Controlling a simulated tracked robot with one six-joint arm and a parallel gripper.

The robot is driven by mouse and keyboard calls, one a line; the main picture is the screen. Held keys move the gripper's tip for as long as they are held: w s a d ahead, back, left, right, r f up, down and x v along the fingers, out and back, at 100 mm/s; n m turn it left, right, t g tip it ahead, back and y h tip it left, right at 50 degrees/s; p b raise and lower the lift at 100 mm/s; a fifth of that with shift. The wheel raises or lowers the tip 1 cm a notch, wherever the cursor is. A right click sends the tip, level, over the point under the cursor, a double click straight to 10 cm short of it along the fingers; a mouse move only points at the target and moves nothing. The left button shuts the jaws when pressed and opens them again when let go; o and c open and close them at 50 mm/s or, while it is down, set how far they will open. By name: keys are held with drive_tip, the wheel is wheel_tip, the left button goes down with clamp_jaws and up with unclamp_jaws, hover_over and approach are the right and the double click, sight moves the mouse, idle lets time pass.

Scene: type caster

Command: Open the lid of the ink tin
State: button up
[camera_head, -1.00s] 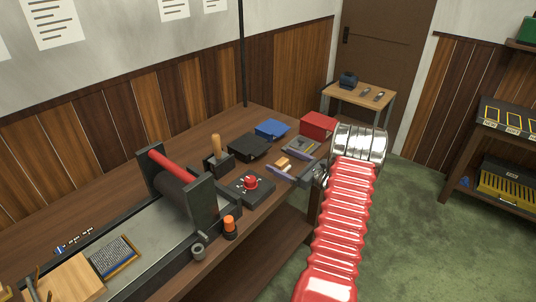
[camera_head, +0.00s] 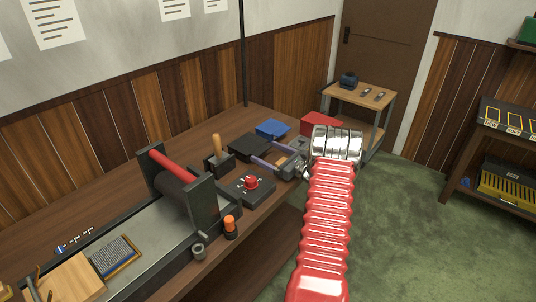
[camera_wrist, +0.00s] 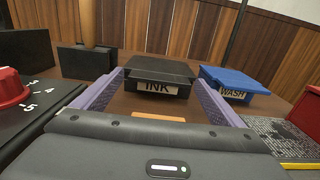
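The black ink tin (camera_head: 248,146) stands on the workbench, its flat lid shut. In the wrist view the ink tin (camera_wrist: 158,77) faces me with a white INK label. My gripper (camera_head: 268,153) is open and empty, with its two purple fingers pointing at the tin. In the wrist view the fingertips of my gripper (camera_wrist: 158,76) lie on either side of the tin, near its front. I cannot tell whether they touch it.
A blue WASH tin (camera_wrist: 233,82) stands right of the ink tin. A black box with a red knob (camera_head: 251,185) is close to my left finger. A wooden-handled tool (camera_head: 216,150) stands nearby, and a red box (camera_head: 318,122) is behind my arm. An orange piece (camera_wrist: 158,117) shows between my fingers.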

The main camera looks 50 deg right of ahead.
drive_tip(key=c, duration=1.3)
drive_tip(key=shift+s+d+r, duration=0.1)
drive_tip(key=shift+d, duration=0.05)
